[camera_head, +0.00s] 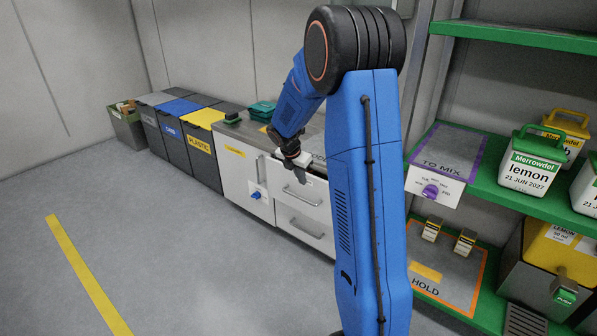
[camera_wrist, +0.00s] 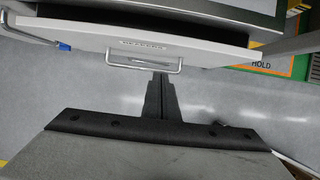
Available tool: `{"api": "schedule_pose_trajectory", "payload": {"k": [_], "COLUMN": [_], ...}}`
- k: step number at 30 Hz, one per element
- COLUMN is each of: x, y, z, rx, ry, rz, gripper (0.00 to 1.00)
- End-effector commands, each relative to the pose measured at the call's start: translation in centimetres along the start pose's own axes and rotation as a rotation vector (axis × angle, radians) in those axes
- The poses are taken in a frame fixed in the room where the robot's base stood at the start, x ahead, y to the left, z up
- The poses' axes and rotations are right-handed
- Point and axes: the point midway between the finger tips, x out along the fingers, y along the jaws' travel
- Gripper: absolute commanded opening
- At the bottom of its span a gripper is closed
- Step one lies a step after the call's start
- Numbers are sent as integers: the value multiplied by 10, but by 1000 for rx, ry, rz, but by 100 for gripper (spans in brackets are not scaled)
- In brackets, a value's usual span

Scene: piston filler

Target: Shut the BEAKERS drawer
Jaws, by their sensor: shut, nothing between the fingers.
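The BEAKERS drawer (camera_wrist: 95,41) shows in the wrist view as a white front with a small label, too blurred to read surely, and a metal bar handle (camera_wrist: 115,65). A dark gap behind its top edge shows it standing partly open. In the head view the upper drawer front (camera_head: 313,199) is below the worktop, partly hidden by my arm. My gripper (camera_head: 300,172) is shut and empty in front of this drawer's top. In the wrist view its fingertips (camera_wrist: 160,76) are close to the handle; I cannot tell whether they touch it.
A lower drawer (camera_head: 300,228) and a cupboard door (camera_head: 247,180) with a blue knob are beside it. Several bins (camera_head: 203,150) stand to the left. Green shelves (camera_head: 500,190) with tubs stand to the right. The floor (camera_head: 170,250) in front is clear.

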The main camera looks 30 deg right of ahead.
Motion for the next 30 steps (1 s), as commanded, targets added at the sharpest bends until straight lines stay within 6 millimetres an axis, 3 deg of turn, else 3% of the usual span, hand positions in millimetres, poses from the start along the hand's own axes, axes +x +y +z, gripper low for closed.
{"api": "schedule_pose_trajectory", "payload": {"k": [3,9,26,30], "x": [17,25,29,34], "y": [0,0,0,-1], "z": [6,29,39,52], "rx": [2,3,0,2], "ry": [0,0,0,0], "rz": [-1,0,0,-1], "gripper": [0,0,0,0]}}
